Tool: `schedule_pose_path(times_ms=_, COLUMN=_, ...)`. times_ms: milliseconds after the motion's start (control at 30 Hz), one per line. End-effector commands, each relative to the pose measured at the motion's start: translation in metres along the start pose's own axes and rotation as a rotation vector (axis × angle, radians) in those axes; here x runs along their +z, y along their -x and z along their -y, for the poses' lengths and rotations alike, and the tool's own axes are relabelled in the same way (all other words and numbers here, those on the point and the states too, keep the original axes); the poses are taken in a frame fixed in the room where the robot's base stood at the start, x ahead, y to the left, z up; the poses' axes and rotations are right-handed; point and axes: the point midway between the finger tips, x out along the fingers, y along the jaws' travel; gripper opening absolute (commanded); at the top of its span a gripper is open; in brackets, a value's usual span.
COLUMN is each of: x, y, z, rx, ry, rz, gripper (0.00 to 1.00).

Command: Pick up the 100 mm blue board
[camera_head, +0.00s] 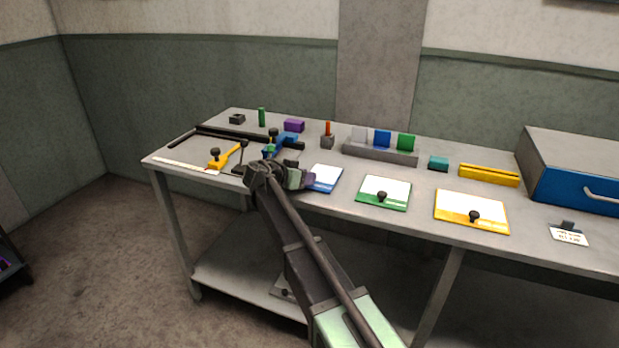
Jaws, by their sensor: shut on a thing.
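The blue board (326,178) is a small plate with a white face and blue edging, at the front of the table just left of the green board. My gripper (303,179) is at its left side and covers that part of it, including any knob there. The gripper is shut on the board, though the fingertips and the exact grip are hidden. I cannot tell whether the board touches the table or is slightly above it.
The green board (371,184) and yellow board (451,198), each with a black knob, lie to the right. A black rail with a blue bracket (287,140) and a yellow arm (228,157) stand left. A grey rack (378,153) and blue-fronted cabinet (570,190) are behind.

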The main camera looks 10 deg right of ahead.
Motion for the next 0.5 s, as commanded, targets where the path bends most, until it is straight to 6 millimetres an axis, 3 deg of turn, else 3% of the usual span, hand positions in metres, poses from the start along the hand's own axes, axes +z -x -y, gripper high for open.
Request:
schedule_pose_path(times_ms=267, x=-0.047, y=0.019, z=-0.008, rx=0.0, ry=0.0, rz=-0.001, gripper=0.02)
schedule_pose_path(times_ms=500, x=-0.128, y=0.053, z=-0.023, rx=0.0, ry=0.0, rz=-0.001, gripper=0.02)
